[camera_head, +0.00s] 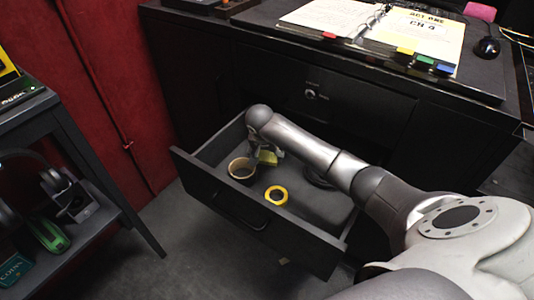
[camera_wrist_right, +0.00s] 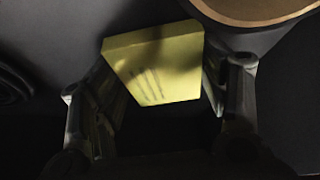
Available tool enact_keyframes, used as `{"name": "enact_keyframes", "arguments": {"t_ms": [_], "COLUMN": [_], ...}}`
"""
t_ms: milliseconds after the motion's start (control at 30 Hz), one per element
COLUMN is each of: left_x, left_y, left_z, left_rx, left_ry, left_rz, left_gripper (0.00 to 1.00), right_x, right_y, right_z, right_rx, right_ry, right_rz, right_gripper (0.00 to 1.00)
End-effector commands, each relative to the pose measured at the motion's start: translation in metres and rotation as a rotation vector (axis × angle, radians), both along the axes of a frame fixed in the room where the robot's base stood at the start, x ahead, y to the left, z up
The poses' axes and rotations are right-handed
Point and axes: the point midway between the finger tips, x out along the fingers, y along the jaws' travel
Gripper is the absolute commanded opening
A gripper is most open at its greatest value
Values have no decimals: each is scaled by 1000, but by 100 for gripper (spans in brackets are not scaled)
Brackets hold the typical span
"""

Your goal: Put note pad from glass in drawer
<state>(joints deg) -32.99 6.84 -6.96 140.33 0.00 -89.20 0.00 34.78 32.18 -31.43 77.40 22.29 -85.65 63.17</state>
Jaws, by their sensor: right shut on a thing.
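The note pad is a small yellow block with faint lines on it. In the right wrist view the note pad (camera_wrist_right: 155,65) sits between the two fingers of my right gripper (camera_wrist_right: 160,110), which is shut on it. In the head view the note pad (camera_head: 267,158) shows inside the open drawer (camera_head: 190,165), just right of a round cup. My right gripper (camera_head: 262,150) is down in the drawer, mostly hidden by its own arm. Whether the pad touches the drawer floor I cannot tell. No glass clearly shows on the desk. My left gripper is not in view.
The cup (camera_head: 241,170) with a tan rim and a yellow tape roll (camera_head: 276,195) are in the drawer. The cup's rim (camera_wrist_right: 265,12) is close to the pad. A black desk (camera_head: 250,30) with an open binder (camera_head: 410,35) stands above. A shelf (camera_head: 105,215) stands at left.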

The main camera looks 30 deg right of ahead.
Motion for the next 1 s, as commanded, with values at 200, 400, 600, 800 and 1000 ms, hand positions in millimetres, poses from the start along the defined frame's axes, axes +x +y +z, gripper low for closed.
{"name": "enact_keyframes", "arguments": {"t_ms": [200,400,600,800,1000], "left_x": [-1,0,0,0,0], "left_y": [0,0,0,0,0], "left_z": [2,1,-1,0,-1], "left_rx": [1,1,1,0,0], "left_ry": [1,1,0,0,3], "left_rz": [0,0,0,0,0], "left_gripper": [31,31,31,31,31], "right_x": [0,0,0,0,0], "right_y": [0,0,0,0,0], "right_z": [-1,-3,-4,-3,-2], "right_rx": [-1,0,0,0,-1], "right_ry": [-1,0,0,0,-1], "right_rz": [0,0,0,0,0], "right_gripper": [42,42,89,89,89]}}
